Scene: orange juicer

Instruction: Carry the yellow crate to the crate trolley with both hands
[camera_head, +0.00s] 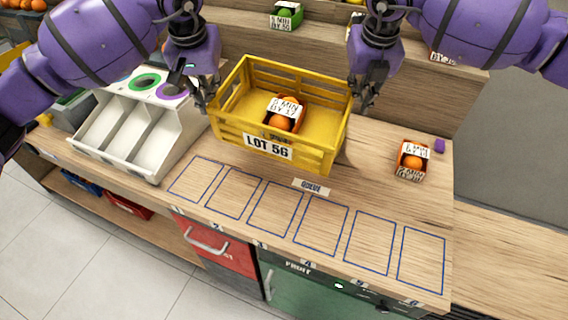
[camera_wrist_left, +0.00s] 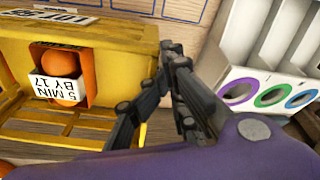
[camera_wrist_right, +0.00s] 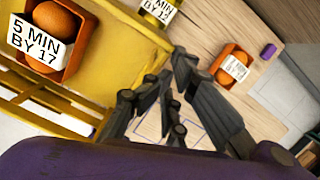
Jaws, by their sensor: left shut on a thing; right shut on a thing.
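The yellow crate (camera_head: 318,157), labelled "LOT 56", is between my two grippers in the head view, over the back of the wooden counter. An orange box of oranges (camera_head: 284,113) with a "5 MIN BY 17" card is inside it. My left gripper (camera_head: 207,97) is shut on the crate's left end wall; the left wrist view shows its fingers at that wall (camera_wrist_left: 148,100). My right gripper (camera_head: 362,97) is shut on the right end wall, seen also in the right wrist view (camera_wrist_right: 155,95). The crate looks raised and slightly tilted in the head view. No crate trolley can be made out.
A white dispenser with several slots (camera_head: 125,125) stands left of the crate. A small orange box with a card (camera_head: 412,160) and a purple block (camera_head: 440,145) are at the right. Blue outlined rectangles (camera_head: 322,226) on the front counter are empty. A shelf rises behind.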

